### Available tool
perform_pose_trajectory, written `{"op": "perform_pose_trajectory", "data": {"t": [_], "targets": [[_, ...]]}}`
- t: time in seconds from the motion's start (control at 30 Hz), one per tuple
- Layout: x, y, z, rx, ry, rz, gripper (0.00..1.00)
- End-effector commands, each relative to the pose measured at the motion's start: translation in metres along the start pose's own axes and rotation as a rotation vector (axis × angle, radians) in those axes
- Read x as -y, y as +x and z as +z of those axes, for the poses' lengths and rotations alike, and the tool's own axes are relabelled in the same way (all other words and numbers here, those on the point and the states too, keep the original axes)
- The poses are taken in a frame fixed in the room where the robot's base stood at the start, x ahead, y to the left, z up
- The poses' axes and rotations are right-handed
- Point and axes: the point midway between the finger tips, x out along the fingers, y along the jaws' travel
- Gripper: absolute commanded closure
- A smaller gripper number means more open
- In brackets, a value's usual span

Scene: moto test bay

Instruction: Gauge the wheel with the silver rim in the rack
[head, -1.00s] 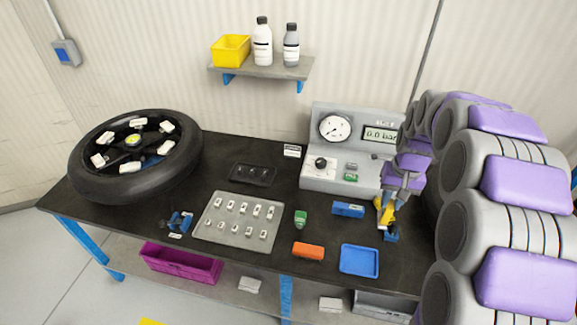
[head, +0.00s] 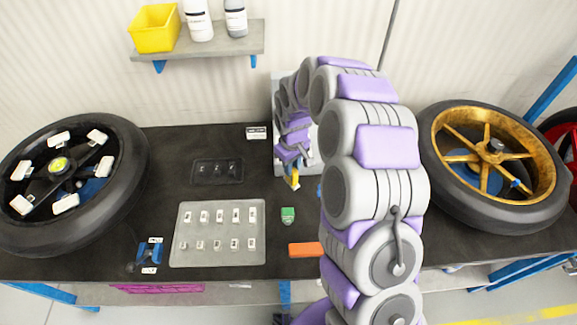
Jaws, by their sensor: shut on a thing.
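My gripper (head: 292,171) is at the end of my grey and purple arm, over the back middle of the bench. It is shut on a small yellow thing (head: 295,182), mostly hidden by the gripper. What the thing is, I cannot tell. No wheel with a silver rim shows clearly. A wheel with a gold rim (head: 455,125) lies at the bench's right end. A wheel with a black rim (head: 135,165) and white blocks lies at the left end. At the right edge, part of a red-rimmed wheel (head: 572,140) shows by a blue post (head: 552,88).
On the dark bench (head: 180,140) are a grey tray (head: 222,247) of small white pieces, a black tray (head: 218,172), a green item (head: 288,214) and an orange block (head: 302,249). My arm hides most of the grey gauge unit. A shelf (head: 215,45) is above.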

Motion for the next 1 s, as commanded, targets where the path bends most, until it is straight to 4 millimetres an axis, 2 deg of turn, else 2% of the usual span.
{"op": "perform_pose_trajectory", "data": {"t": [0.1, 0.37, 0.8, 1.0], "targets": [[0.008, 0.011, -0.005, 0.003, -0.039, 0.003, 1.00], [0.006, 0.024, -0.005, 0.003, -0.041, 0.002, 1.00], [0.007, 0.063, -0.006, 0.005, -0.038, 0.003, 1.00], [0.007, 0.070, -0.006, 0.003, -0.038, 0.003, 1.00]]}}
